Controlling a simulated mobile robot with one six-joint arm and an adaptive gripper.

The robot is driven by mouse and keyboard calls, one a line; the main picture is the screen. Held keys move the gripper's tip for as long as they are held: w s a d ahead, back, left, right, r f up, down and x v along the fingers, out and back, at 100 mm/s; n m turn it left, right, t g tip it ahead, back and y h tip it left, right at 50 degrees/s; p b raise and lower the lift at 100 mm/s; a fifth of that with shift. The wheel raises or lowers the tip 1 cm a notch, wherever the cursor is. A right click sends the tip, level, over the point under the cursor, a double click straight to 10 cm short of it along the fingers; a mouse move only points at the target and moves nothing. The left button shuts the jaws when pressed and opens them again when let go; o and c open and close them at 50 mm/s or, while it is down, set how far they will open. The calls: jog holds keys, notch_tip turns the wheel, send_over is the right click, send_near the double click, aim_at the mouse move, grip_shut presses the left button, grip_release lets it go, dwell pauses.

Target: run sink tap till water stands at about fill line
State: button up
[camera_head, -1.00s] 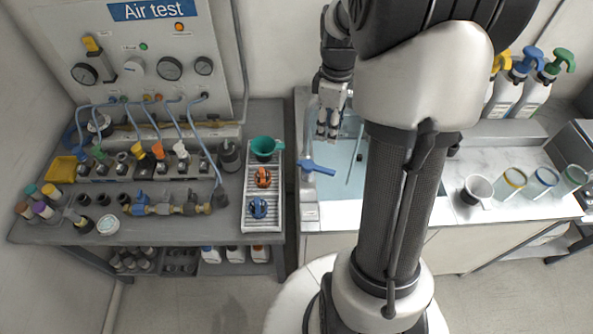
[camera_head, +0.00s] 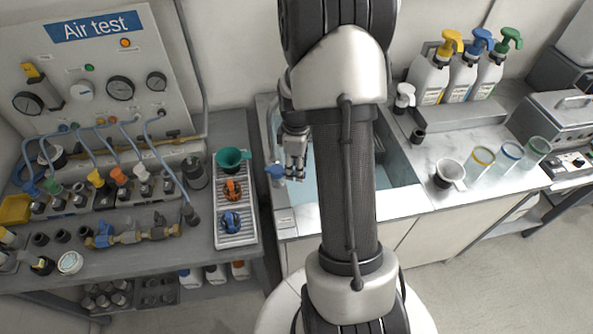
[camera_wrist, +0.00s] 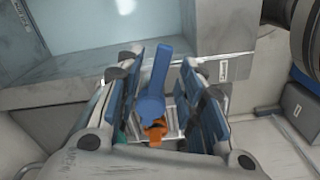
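My arm hides much of the basin. The basin looks pale blue; I cannot tell a water level, a stream or a fill line.
Pump bottles (camera_head: 460,77) stand behind right.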

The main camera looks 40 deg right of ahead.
jog(key=shift+f, duration=0.6)
jog(key=shift+c, duration=0.6)
grip_shut()
